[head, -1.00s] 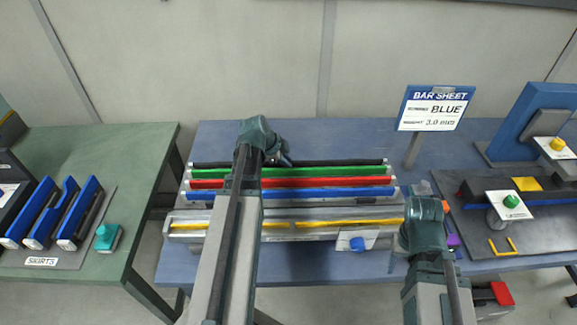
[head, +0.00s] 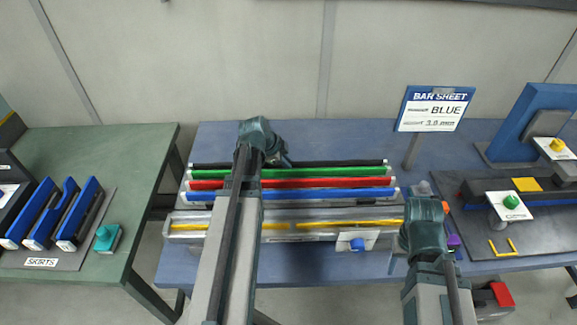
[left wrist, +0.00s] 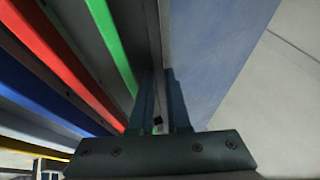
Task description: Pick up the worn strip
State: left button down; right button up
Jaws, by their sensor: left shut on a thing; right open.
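A thin black strip (head: 335,162) lies at the back of a row of coloured strips on the blue table; no wear can be made out on it. My left gripper (head: 282,160) is at this back strip, left of its middle. In the left wrist view my left gripper (left wrist: 162,100) has its fingers shut on a thin dark strip with a pale edge, beside the green strip (left wrist: 108,35). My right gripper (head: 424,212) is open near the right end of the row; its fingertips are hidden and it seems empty.
Red (head: 330,182) and blue (head: 330,194) strips lie in front, then a grey bar with yellow strips (head: 350,223). A sign (head: 435,108) reading "BLUE" stands behind right. A press station (head: 530,120) is at the right, a green table (head: 90,150) at the left.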

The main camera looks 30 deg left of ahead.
pick_arm(q)
jog(key=shift+r, duration=0.1)
pick_arm(e)
jog(key=shift+r, duration=0.15)
dwell(0.5)
pick_arm(q)
notch_tip(320, 180, up, 9)
jog(key=w+n+g+h+p, duration=0.1)
jog(key=g+h+p, duration=0.1)
jog(key=p, duration=0.8)
jog(key=shift+w+a+g+p, duration=0.25)
jog(key=shift+w+g+p, duration=0.15)
jog(key=shift+g, duration=0.3)
pick_arm(e)
notch_tip(320, 180, up, 10)
jog(key=w, duration=0.1)
jog(key=shift+w+a+r, duration=0.2)
jog(key=shift+w+r, duration=0.05)
jog(key=shift+f, duration=0.1)
pick_arm(q)
notch_tip(320, 180, down, 5)
jog(key=b, duration=0.5)
jog(key=shift+r, duration=0.2)
pick_arm(e)
notch_tip(320, 180, down, 5)
jog(key=shift+r, duration=0.15)
